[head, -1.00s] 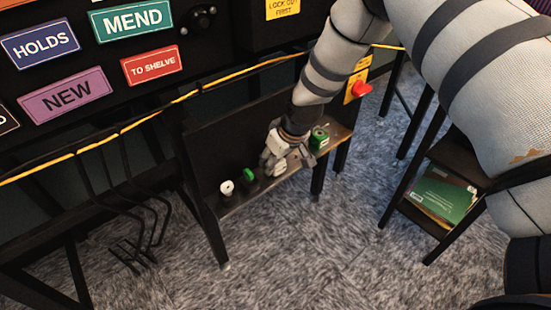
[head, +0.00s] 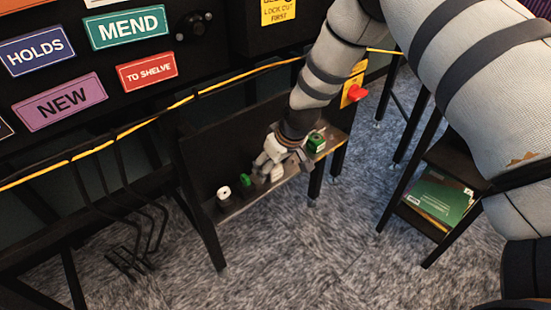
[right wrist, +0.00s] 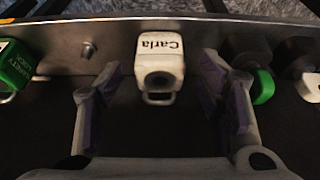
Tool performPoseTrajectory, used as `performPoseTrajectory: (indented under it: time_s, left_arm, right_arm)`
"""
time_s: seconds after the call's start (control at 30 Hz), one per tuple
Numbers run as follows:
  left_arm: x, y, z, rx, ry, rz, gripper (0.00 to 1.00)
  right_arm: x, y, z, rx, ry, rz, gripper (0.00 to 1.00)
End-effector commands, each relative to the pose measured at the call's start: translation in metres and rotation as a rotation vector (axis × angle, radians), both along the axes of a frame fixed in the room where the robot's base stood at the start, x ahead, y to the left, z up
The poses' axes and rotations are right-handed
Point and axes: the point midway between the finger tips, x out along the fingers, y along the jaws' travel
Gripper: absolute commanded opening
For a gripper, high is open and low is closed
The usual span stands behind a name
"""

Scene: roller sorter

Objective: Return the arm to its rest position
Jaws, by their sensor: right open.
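My right gripper (head: 272,165) is over the narrow shelf (head: 232,212) under the dark panel. In the right wrist view its two fingers stand wide apart, one on each side of a white block-like piece (right wrist: 161,62) labelled "Carla". Gaps show between the fingers and this piece, which sits at the shelf's metal edge (right wrist: 115,40). My right arm reaches down to the shelf from the upper right of the head view. My left gripper is not in view.
A green lock-like block (head: 316,142) stands right of the gripper in the head view. A white round piece (head: 224,192) and a green ring (head: 246,180) are left of it. A side stand holding a green book (head: 440,198) is at the right. Carpet is clear in front.

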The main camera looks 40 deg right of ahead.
Motion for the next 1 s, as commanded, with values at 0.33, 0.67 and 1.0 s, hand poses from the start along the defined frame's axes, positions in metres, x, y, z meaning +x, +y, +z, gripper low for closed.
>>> performPoseTrajectory:
  time_s: [0.33,0.67,1.0]
  left_arm:
    - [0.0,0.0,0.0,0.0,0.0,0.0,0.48]
    - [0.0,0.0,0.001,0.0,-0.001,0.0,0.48]
    - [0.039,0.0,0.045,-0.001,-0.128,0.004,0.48]
  right_arm:
    - [-0.032,-0.002,0.083,0.0,-0.005,0.0,0.61]
    - [-0.045,-0.003,0.102,0.0,0.003,-0.001,0.61]
    - [-0.254,0.064,-0.022,0.001,0.35,-0.06,0.61]
